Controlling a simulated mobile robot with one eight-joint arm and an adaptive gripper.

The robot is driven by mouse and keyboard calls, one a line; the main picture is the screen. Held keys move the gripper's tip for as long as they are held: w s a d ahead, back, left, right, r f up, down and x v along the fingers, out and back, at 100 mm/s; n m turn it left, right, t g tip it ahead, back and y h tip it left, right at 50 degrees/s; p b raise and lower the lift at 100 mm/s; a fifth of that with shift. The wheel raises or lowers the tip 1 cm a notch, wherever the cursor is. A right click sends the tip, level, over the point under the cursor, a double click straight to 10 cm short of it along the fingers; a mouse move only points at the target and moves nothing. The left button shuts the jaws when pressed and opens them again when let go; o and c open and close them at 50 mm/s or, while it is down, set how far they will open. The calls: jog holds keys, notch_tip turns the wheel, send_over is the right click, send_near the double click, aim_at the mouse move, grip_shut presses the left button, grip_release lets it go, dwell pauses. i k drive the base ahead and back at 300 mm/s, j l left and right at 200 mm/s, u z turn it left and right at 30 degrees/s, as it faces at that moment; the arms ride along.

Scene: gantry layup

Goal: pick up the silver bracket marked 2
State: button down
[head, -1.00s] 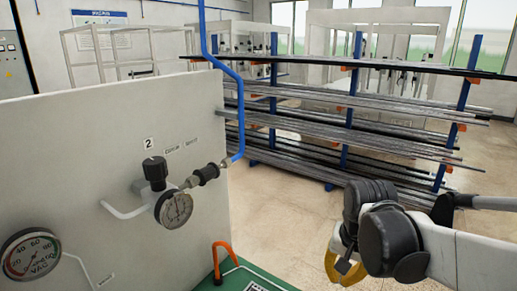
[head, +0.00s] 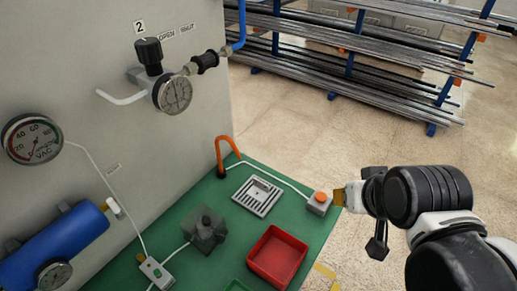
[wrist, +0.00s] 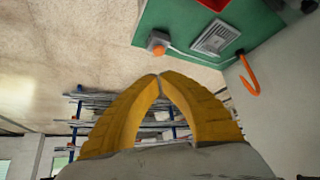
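I cannot make out a silver bracket marked 2 in either view. A label "2" (head: 139,26) is on the grey panel above a black-knobbed valve with a gauge (head: 173,94). A light grey slotted plate (head: 257,195) lies on the green bench top; I see no mark 2 on it. It also shows in the wrist view (wrist: 214,37). My gripper (head: 339,197) is right of the bench, near a small box with an orange button (head: 319,202). In the wrist view its yellow fingers (wrist: 160,76) meet at the tips, with nothing between them.
On the green bench (head: 180,215) are a red tray (head: 277,256), a grey block with a dark knob (head: 205,230) and an orange hook (head: 224,150). A blue cylinder (head: 55,248) is at the left. A rack of metal bars (head: 345,62) stands behind open floor.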

aim_at(260, 190)
jog(key=k+l, duration=0.1)
jog(key=l, duration=0.35)
jog(key=k+l+u, duration=0.1)
jog(key=l, duration=0.35)
jog(key=k+l, duration=0.1)
jog(key=l, duration=0.4)
jog(key=i+u, duration=0.05)
